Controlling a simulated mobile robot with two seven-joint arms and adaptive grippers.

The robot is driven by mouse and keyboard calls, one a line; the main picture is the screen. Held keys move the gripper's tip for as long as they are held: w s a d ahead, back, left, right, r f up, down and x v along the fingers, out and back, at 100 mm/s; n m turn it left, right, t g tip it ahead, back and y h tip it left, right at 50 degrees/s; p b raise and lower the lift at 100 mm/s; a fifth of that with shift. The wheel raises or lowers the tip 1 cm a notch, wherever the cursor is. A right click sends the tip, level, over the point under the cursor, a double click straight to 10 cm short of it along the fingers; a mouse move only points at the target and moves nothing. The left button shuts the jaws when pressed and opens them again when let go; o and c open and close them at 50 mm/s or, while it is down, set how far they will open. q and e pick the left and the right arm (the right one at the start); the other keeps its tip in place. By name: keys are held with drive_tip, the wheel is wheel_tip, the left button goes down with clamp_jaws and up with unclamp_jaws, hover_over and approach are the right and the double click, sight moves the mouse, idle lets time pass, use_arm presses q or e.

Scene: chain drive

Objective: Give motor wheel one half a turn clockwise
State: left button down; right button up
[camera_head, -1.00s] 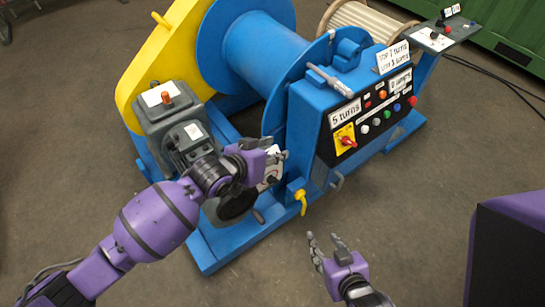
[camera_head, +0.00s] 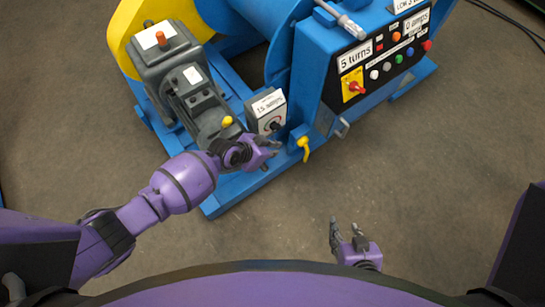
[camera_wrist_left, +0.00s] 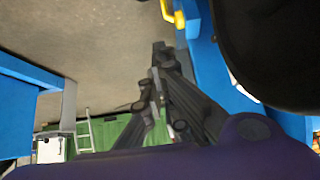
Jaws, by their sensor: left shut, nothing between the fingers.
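The motor (camera_head: 195,95) is a grey block on the blue frame. At its near end a dark wheel with a yellow knob (camera_head: 228,122) is mostly hidden behind my left arm. A large black rounded shape, which looks like the wheel (camera_wrist_left: 275,45), fills the top right of the left wrist view. My left gripper (camera_head: 272,148) is shut and empty, just right of the knob and below the small dial box (camera_head: 268,112); it also shows in the left wrist view (camera_wrist_left: 158,88). My right gripper (camera_head: 345,228) is open and empty over the bare floor.
The control panel (camera_head: 385,65) with its red switch and coloured buttons stands to the right. The floor in front is clear.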

use_arm(q)
wheel_tip(320, 180, down, 6)
drive_tip(key=shift+s+r, duration=0.1)
drive_tip(key=shift+r, duration=0.1)
use_arm(e)
drive_tip(key=shift+d+f, duration=0.15)
drive_tip(key=shift+f, duration=0.2)
use_arm(q)
drive_tip(key=shift+b, duration=0.3)
use_arm(e)
drive_tip(key=shift+s+f, duration=0.1)
drive_tip(key=shift+s, duration=0.1)
